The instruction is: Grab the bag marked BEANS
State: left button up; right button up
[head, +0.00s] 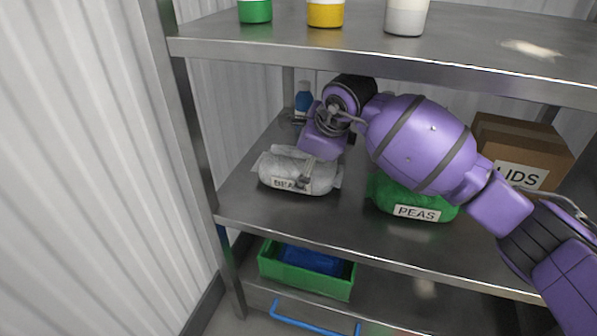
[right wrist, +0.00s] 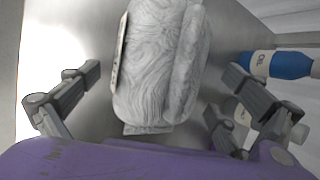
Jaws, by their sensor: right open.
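The bag marked BEANS (head: 273,172) is a pale grey-white bag lying on the middle shelf, its label facing the front. My right gripper (head: 306,178) reaches down over it from behind and above. In the right wrist view the bag (right wrist: 160,65) lies between the two open fingers of the right gripper (right wrist: 165,88), with a gap on both sides. The label shows edge-on at the bag's left side there. My left gripper is not in view.
A green bag marked PEAS (head: 417,212) lies to the right, partly under my right arm. A cardboard LIDS box (head: 530,146) stands farther right. A blue bottle (head: 304,97) stands behind, and also shows in the right wrist view (right wrist: 285,65). The upper shelf (head: 460,50) hangs above.

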aim_at(300, 161)
jog(key=shift+w+a, duration=0.15)
jog(key=shift+w, duration=0.1)
jog(key=b+x, duration=0.2)
jog(key=x, duration=0.2)
jog(key=shift+w+a+f, duration=0.1)
jog(key=shift+w+f, duration=0.15)
jog(key=shift+f, duration=0.05)
jog(key=shift+w+a+f, duration=0.1)
jog(key=shift+f, duration=0.05)
jog(key=shift+c, duration=0.4)
jog(key=c, duration=1.7)
jog(key=shift+c, duration=0.3)
jog(key=shift+r, duration=0.2)
